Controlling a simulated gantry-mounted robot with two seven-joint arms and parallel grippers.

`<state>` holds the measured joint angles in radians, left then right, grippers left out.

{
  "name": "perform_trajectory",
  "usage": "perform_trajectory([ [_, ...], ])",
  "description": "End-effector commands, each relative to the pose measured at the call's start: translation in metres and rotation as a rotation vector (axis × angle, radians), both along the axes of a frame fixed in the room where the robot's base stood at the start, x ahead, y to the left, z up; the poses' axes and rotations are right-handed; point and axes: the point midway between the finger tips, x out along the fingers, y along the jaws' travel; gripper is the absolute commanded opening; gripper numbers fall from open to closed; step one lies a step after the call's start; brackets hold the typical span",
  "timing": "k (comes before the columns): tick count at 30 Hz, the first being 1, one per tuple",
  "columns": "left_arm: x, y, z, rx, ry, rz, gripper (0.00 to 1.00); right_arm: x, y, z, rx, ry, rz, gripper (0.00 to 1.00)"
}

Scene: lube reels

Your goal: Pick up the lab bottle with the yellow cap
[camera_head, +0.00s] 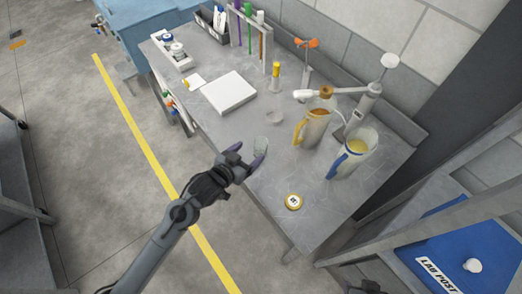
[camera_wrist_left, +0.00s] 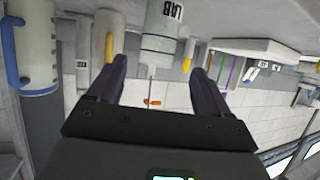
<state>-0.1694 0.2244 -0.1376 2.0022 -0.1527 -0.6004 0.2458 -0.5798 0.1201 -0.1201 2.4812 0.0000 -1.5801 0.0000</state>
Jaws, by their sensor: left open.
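A slim clear vessel with a yellow top (camera_head: 275,75) stands toward the back of the grey bench, and its yellow top also shows beyond the fingers in the left wrist view (camera_wrist_left: 187,65). A low round item with a yellow rim and white top (camera_head: 294,201) lies near the front right; I cannot tell whether it is a cap. In the left wrist view, a pale container marked LAB (camera_wrist_left: 160,42) shows beyond and between my fingertips (camera_wrist_left: 160,75). Contact is not visible.
A yellow-handled jug (camera_head: 312,128) and a blue-handled jug (camera_head: 354,155) stand right of the gripper. A stirrer stand (camera_head: 362,108) is behind them. A white box (camera_head: 229,93) and tube rack (camera_head: 248,45) are farther back. A dark shape at the bottom edge may be my right gripper (camera_head: 368,287).

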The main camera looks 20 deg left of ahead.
Motion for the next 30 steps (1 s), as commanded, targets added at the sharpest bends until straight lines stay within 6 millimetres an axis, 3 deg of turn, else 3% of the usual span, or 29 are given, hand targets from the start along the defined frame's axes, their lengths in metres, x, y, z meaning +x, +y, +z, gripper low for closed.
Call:
perform_trajectory([
  [21,0.060,-0.018,-0.030,-0.001,0.000,0.000,0.79,0.000,0.000,-0.005,0.000,0.000,0.000,0.43],
  [30,0.066,-0.020,-0.033,0.000,0.001,0.000,0.79,0.000,0.000,-0.005,0.000,0.001,0.000,0.43],
])
